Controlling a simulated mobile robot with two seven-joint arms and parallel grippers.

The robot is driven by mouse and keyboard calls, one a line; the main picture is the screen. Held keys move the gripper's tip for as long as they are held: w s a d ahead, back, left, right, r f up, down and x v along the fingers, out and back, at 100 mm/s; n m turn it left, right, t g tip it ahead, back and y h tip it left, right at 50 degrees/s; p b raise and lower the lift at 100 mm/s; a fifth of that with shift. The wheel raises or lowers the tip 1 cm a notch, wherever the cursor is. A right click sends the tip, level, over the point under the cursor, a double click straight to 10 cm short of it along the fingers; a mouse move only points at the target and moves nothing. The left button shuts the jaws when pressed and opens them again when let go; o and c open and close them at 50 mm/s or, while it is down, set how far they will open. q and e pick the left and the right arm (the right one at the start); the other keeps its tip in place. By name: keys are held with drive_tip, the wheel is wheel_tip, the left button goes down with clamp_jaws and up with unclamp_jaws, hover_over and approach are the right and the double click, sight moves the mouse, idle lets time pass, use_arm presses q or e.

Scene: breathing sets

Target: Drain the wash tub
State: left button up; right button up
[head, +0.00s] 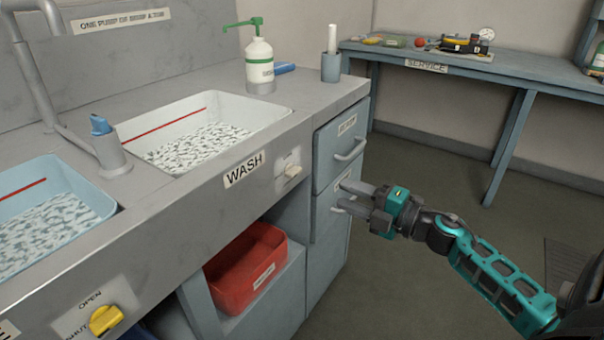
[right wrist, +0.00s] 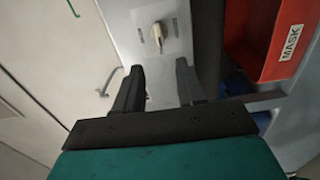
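The wash tub (head: 250,103) is a white basin in the grey counter, above the WASH label (head: 244,169). Its inside has a red line, with pale liquid and grey flecks or foam below it. A pale knob (head: 292,171) sits on a plate on the counter front, right of the label. It also shows in the right wrist view (right wrist: 158,33), where its handle appears roughly upright. My right gripper (head: 343,197) is open and empty, in front of the drawers and right of the knob. In the right wrist view its fingers (right wrist: 159,66) point toward the knob, apart from it. My left gripper is out of view.
A second, bluish tub (head: 108,205) is at left, with a yellow OPEN/SHUT knob (head: 105,320) below. A red MASK bin (head: 246,272) stands on a shelf under the counter. Drawer handles (head: 349,150) stick out near my right gripper.

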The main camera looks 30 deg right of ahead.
sight(298, 173)
drive_tip(key=x, duration=0.7)
drive_tip(key=b+x, duration=0.1)
drive_tip(key=x, duration=0.3)
drive_tip(key=shift+w+d+r, duration=0.15)
drive_tip(key=shift+w+d, duration=0.05)
drive_tip(key=shift+w, duration=0.1)
drive_tip(key=shift+x, duration=0.8)
drive_tip(key=shift+c, duration=0.4)
drive_tip(key=shift+n, duration=0.3)
clamp_jaws()
